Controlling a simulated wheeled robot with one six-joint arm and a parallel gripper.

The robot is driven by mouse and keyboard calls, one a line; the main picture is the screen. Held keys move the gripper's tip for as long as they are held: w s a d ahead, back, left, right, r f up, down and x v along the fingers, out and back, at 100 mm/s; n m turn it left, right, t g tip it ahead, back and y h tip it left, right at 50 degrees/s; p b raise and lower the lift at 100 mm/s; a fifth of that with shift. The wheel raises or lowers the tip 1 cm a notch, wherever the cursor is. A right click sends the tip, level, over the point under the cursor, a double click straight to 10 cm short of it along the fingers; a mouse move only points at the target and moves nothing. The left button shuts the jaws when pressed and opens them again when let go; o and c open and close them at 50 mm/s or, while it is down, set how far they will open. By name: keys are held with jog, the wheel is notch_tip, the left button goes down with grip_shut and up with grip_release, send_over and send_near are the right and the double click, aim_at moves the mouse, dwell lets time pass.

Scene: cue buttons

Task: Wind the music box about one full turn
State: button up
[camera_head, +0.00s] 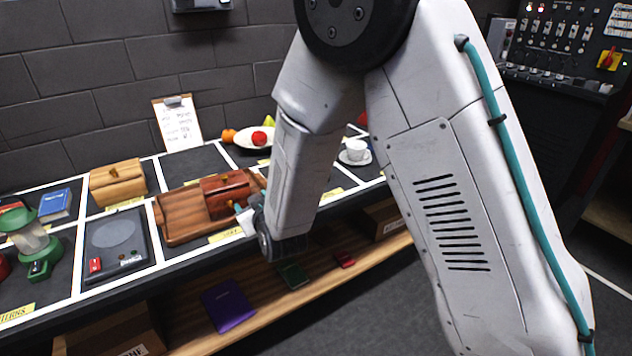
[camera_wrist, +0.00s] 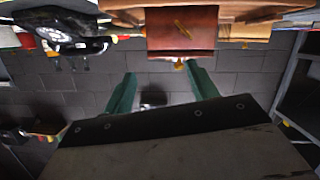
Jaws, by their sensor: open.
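A reddish-brown wooden box (camera_head: 226,194), which looks like the music box, sits on a brown wooden tray (camera_head: 180,222) on the counter. In the wrist view the box (camera_wrist: 205,30) appears upside down at the top centre, with a small brass-coloured piece (camera_wrist: 182,28) on its face and another (camera_wrist: 179,63) at its edge. My gripper (camera_head: 246,218) is beside the right front of the box in the head view, partly hidden by my wrist. In the wrist view my gripper's (camera_wrist: 161,85) green fingers are spread apart with nothing between them. I cannot tell any contact.
A lighter wooden box (camera_head: 118,183) stands left of the tray. A fruit plate (camera_head: 250,138) and a white cup (camera_head: 356,150) stand behind. A lower shelf (camera_head: 300,285) holds books.

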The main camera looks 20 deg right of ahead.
jog(key=s+d+r+m+g+h, duration=0.1)
jog(key=s+d+r+m+g, duration=0.1)
jog(key=s+d+r+g, duration=0.5)
jog(key=shift+s+d+r, duration=2.55)
jog(key=shift+s+d, duration=0.35)
jog(key=c, duration=0.7)
jog(key=w+a+f+n+t, duration=0.1)
jog(key=w+a+f, duration=0.1)
jog(key=w+a, duration=0.1)
jog(key=w+a+f+n+t, duration=0.1)
jog(key=w+a+f, duration=0.2)
jog(key=w, duration=0.1)
jog(key=w+a+f+n+t, duration=0.1)
jog(key=w+a+f+t, duration=0.1)
jog(key=w+a+f, duration=0.1)
jog(key=shift+w+f+n+y, duration=0.1)
jog(key=shift+w+n+y, duration=0.2)
jog(key=shift+w, duration=0.3)
jog(key=n+t+y, duration=0.1)
jog(key=n+t, duration=0.4)
jog(key=t, duration=0.1)
send_near(232, 204)
jog(key=shift+w+a+f, duration=0.1)
jog(key=shift+w, duration=0.25)
jog(key=shift+x, duration=3.9)
